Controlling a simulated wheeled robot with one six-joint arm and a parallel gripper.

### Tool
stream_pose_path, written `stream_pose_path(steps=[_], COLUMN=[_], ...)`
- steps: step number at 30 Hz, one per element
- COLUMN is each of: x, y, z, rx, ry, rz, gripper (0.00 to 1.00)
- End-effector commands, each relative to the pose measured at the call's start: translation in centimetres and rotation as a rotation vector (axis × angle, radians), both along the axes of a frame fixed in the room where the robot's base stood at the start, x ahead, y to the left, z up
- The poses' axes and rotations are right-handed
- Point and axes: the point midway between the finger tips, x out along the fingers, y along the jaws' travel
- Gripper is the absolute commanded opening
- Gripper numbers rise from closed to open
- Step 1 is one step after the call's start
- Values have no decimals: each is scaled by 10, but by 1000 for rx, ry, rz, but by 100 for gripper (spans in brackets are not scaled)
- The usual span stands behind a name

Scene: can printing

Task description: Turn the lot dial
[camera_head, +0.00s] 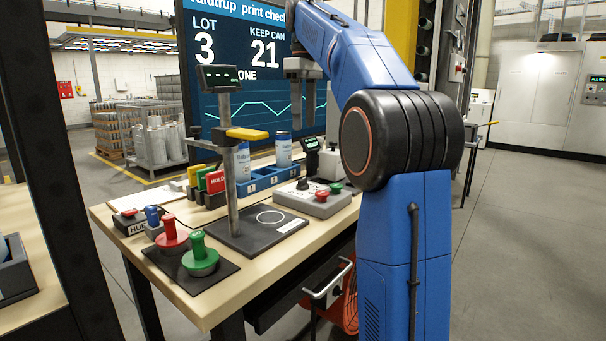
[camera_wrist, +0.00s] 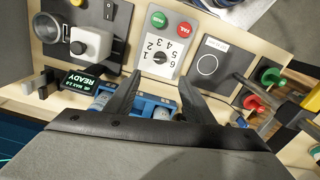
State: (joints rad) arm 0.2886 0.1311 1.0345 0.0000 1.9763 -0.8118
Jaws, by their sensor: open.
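The lot dial is a small dark knob (camera_head: 303,184) on a grey control box (camera_head: 315,201) on the bench. In the wrist view the dial (camera_wrist: 160,58) sits among printed numbers 1 to 6, below a green and a red button; its exact pointing is too small to tell. My gripper (camera_head: 303,126) hangs fingers-down above the bench, clear of the box. In the wrist view my gripper (camera_wrist: 159,84) has its two fingers wide apart with nothing between them, and the dial shows beyond the tips. The screen (camera_head: 262,92) reads LOT 3 and KEEP CAN 21.
A post with a small display (camera_head: 219,78) and yellow lever (camera_head: 247,134) rises left of the box. A blue can rack (camera_head: 260,184) stands behind, holding printed cans. Red (camera_head: 171,240) and green (camera_head: 200,262) stamps stand at the front left. A small READY display (camera_wrist: 78,82) stands beside the rack.

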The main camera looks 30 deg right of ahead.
Motion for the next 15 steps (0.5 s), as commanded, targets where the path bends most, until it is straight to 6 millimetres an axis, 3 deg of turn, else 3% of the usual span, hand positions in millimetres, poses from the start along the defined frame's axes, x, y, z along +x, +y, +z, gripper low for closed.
stream_pose_path(steps=[15], x=[-1], y=[0], z=[-85], rx=[1], ry=[2], rz=[0], gripper=[48])
